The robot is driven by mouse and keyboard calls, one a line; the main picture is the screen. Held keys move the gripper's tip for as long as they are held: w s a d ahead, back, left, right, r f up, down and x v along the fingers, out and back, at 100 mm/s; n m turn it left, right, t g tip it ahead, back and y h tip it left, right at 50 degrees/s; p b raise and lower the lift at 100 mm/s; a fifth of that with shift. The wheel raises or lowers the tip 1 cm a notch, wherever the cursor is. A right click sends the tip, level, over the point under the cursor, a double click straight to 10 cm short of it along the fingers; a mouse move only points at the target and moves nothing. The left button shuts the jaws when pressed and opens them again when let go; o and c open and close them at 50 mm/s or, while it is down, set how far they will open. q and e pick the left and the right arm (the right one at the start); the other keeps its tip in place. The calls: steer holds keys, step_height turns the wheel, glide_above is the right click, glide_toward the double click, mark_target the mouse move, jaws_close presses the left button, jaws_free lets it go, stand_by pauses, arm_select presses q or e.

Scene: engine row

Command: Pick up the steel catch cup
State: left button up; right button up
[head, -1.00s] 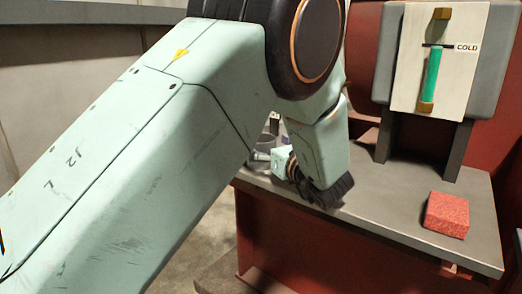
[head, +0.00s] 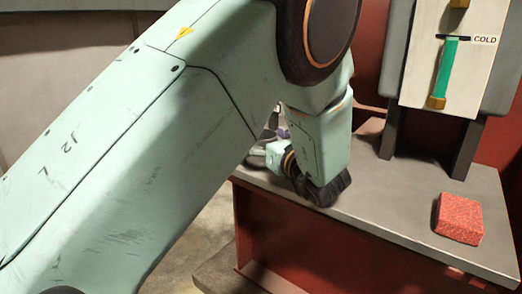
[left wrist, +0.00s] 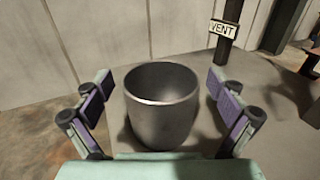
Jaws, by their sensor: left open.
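The steel catch cup (left wrist: 162,115) shows in the left wrist view as a dark grey, open-topped round vessel. It stands upright on a grey surface. My left gripper (left wrist: 160,108) is open, with one purple-padded finger on each side of the cup and a visible gap on both sides. In the head view my left arm crosses from the left, and its wrist (head: 322,185) is low over the left end of the bench. There the arm hides the gripper and most of the cup. My right gripper is in neither view.
A red sponge-like block (head: 459,218) lies on the grey bench top (head: 395,215) at the right. In the left wrist view a post with a VENT sign (left wrist: 223,29) stands behind the cup.

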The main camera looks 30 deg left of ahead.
arm_select(q)
steer(key=shift+w+a+f, duration=0.1)
steer(key=shift+w+f, duration=0.05)
steer(key=shift+f, duration=0.05)
steer(key=c, duration=0.4)
steer(key=shift+r, duration=0.1)
steer(key=shift+c, duration=1.3)
steer(key=c, duration=0.4)
steer(key=shift+c, duration=1.2)
